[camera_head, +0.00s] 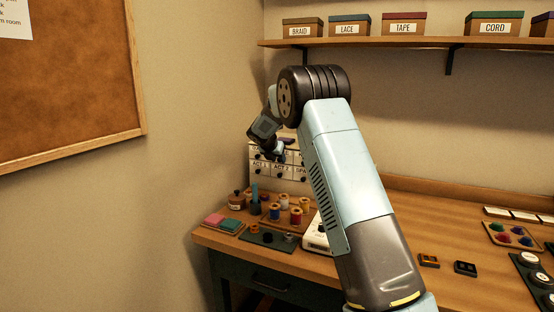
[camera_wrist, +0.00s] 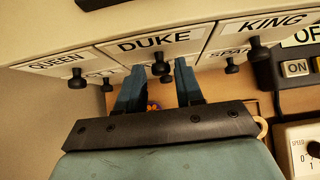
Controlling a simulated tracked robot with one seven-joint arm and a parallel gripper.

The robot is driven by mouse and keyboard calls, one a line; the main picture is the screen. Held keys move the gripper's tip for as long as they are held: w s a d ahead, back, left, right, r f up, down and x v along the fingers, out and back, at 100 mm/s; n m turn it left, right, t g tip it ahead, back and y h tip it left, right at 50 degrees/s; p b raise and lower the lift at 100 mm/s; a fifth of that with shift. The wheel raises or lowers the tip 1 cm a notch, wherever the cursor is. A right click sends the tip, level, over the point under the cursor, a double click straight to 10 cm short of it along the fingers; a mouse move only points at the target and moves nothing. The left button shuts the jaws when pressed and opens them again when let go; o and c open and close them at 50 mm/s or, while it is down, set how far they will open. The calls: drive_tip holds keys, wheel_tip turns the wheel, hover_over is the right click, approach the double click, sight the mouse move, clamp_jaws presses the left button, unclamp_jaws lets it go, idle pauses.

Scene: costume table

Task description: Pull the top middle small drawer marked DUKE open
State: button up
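The DUKE drawer (camera_wrist: 185,39) is in the wrist view, the middle one of the top row, with a white label and a dark round knob (camera_wrist: 160,67). It looks shut, flush with its neighbours. My gripper (camera_wrist: 159,72) is open. Its two blue-grey fingers point at the drawer front, one on each side of the DUKE knob, with small gaps showing. I cannot tell how deep the knob sits between them. In the head view my gripper (camera_head: 275,150) is in front of the small drawer cabinet (camera_head: 262,168) and hides the DUKE label.
The QUEEN drawer (camera_wrist: 50,65) is to the left and the KING drawer (camera_wrist: 278,25) to the right, each with a knob close by. Thread spools (camera_head: 296,215) and a white machine (camera_head: 315,237) stand on the table below. A shelf (camera_head: 400,42) with labelled boxes hangs above.

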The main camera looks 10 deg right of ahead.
clamp_jaws()
drive_tip(key=shift+a, duration=0.1)
drive_tip(key=s+a, duration=0.7)
drive_tip(key=s, duration=0.2)
drive_tip(key=shift+s, duration=0.35)
drive_tip(key=shift+o, duration=1.3)
unclamp_jaws()
drive_tip(key=v, duration=1.3)
drive_tip(key=shift+s+a+r, duration=0.15)
drive_tip(key=shift+s+a, duration=0.05)
